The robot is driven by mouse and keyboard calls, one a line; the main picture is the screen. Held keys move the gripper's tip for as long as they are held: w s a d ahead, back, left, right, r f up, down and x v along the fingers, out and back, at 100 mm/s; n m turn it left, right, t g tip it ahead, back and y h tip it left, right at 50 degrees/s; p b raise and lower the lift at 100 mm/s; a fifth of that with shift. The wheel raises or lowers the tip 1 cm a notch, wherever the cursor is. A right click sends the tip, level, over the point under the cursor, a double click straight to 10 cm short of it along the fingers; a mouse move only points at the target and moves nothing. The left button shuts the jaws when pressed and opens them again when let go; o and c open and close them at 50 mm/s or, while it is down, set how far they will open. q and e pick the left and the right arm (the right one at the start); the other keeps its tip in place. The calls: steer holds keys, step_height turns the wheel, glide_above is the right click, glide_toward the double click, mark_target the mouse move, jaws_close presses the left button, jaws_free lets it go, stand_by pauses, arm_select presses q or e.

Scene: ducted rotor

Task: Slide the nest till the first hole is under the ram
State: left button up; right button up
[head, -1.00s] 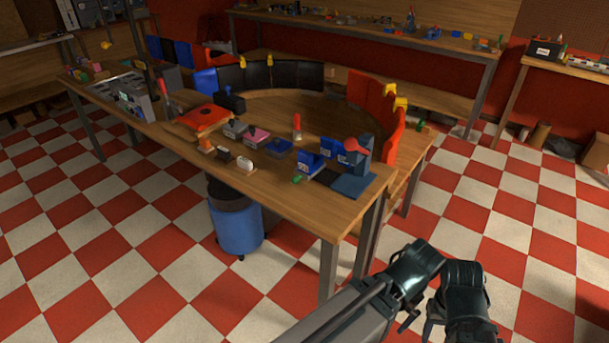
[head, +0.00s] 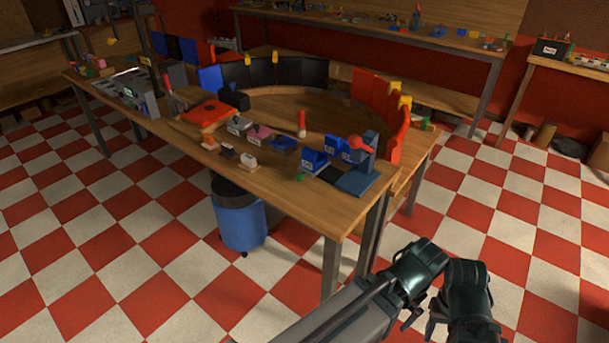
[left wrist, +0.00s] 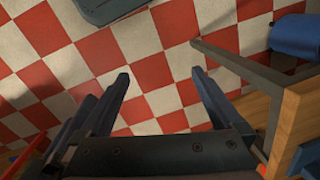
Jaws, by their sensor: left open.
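A small blue-grey press with a red ball knob (head: 360,143) stands at the right end of the workbench (head: 290,208). Its flat base (head: 358,183) lies near the bench edge. The nest, its holes and the ram are too small to tell apart at this distance. Dark joints of my arm show at the lower right of the head view, away from the bench. In the left wrist view my left gripper (left wrist: 160,82) is open and empty, with its fingers wide apart above the checkered floor. I do not see my right gripper.
Blue labelled bins (head: 315,160) stand left of the press. A red plate (head: 207,113) and small parts lie further left. A blue waste bin (head: 240,222) stands under the bench. The bench edge (left wrist: 287,130) is right of my left gripper. Floor in front is open.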

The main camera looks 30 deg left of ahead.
mark_target(298, 178)
stand_by(0.3)
